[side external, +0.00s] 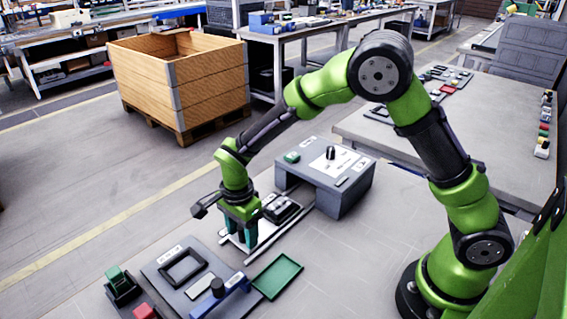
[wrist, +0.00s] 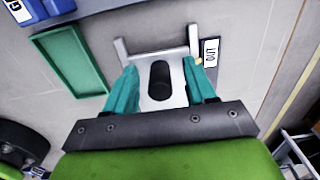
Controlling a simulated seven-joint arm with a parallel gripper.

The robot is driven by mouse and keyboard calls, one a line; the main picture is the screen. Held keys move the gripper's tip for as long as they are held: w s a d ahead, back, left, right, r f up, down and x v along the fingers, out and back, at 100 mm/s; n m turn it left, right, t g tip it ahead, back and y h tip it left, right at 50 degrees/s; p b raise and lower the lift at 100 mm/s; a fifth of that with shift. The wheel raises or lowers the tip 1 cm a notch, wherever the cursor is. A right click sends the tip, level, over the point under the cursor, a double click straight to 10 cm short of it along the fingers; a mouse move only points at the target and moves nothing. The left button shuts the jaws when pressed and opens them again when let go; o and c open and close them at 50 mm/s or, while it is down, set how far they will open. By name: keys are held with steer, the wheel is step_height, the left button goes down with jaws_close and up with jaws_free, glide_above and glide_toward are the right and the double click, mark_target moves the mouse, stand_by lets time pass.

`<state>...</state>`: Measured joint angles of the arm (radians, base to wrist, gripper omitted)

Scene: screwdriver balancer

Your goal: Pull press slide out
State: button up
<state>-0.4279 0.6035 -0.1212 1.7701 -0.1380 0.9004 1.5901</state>
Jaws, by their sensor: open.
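The grey press (side external: 345,192) stands on the table with a black knob and a green button on top. Its slide (side external: 280,208) sits on rails in front of it, with a dark fixture on top. My gripper (side external: 238,238) is lowered at the slide's outer end. In the wrist view my gripper (wrist: 162,82) is open, with a teal finger on each side of the slide's light plate (wrist: 160,98), which has a dark slot. A pale U-shaped handle (wrist: 155,54) lies just beyond the fingertips. I cannot tell whether the fingers touch the slide.
An "OUT" label (wrist: 210,52) lies beside the handle. A green tray (side external: 278,276) lies close to the rails. A grey board (side external: 170,275) with a black frame and a blue fixture (side external: 222,298) are in the foreground. A wooden crate (side external: 180,80) stands on the floor behind.

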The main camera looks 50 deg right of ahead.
steer(key=shift+r, duration=3.5)
